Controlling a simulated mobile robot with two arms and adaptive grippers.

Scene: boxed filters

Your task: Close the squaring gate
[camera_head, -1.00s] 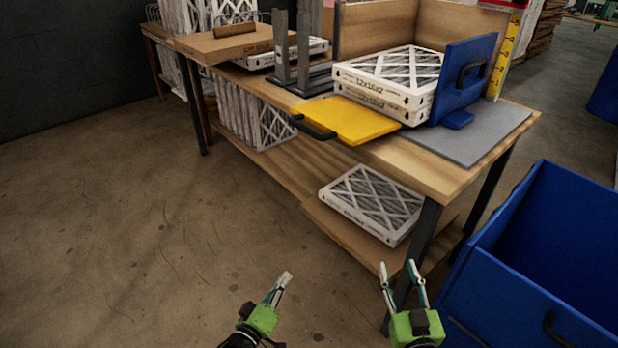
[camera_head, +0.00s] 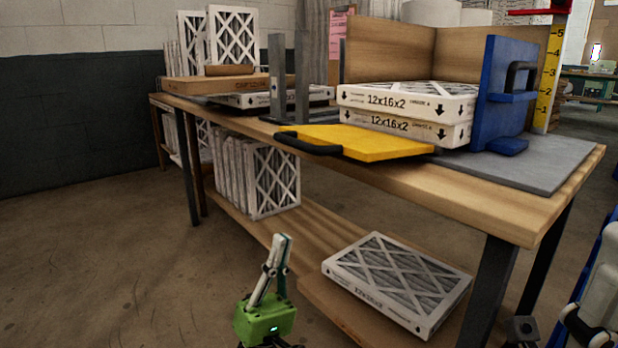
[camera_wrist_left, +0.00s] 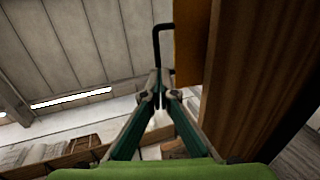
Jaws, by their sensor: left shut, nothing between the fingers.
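My left gripper (camera_head: 281,238) is shut and empty, pointing up, below the yellow plate. In the left wrist view its fingertips (camera_wrist_left: 157,75) are closed under the black handle (camera_wrist_left: 157,40) and touch nothing visible. My right gripper is not in view.
The wooden bench (camera_head: 450,185) has a lower shelf (camera_head: 290,232) carrying a white filter (camera_head: 397,280) and a row of standing filters (camera_head: 270,180). A grey mat (camera_head: 555,163) lies at the bench's right end. The floor at left is clear.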

